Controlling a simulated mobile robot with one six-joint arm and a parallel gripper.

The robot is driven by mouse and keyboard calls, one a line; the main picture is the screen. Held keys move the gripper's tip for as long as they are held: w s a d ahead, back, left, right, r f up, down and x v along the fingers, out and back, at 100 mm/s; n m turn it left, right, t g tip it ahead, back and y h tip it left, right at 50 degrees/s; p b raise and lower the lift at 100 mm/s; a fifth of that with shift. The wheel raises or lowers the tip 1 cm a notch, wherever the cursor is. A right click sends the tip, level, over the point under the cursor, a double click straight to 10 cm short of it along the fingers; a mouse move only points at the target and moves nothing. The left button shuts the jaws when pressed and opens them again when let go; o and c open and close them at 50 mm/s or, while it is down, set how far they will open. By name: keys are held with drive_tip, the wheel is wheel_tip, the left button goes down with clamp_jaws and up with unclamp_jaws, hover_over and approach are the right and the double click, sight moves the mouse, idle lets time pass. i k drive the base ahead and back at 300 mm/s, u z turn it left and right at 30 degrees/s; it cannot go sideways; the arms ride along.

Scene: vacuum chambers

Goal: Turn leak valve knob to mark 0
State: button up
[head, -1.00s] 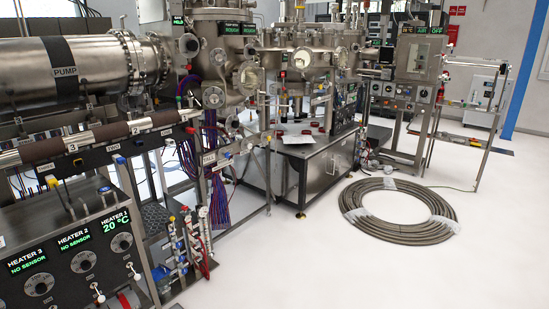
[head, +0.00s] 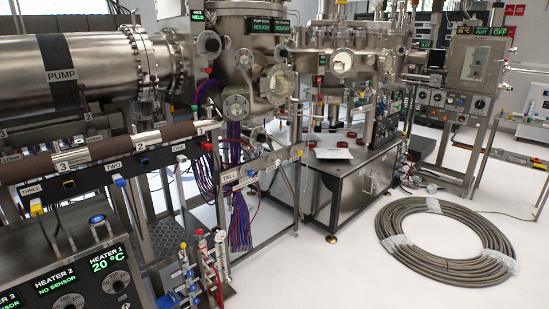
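I cannot single out the leak valve knob or its marks in the head view. A steel vacuum chamber (head: 238,75) with round flanged ports stands at the centre. A second chamber (head: 345,66) stands to its right on a steel frame. Small valves and handles (head: 203,270) are grouped low in front of the first chamber, too small to read. Two dark round heater dials (head: 115,282) show on the panel at lower left, labelled as heaters. My gripper is not in view.
The PUMP cylinder (head: 95,70) and a rail of labelled valves (head: 110,165) fill the left side. A coiled metal hose (head: 425,268) lies on the floor at right. A steel cabinet (head: 365,185) stands behind it. The white floor (head: 320,275) at front centre is clear.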

sight(244, 59)
drive_tip(key=u, duration=0.3)
drive_tip(key=i, duration=1.75)
drive_tip(key=u, duration=0.25)
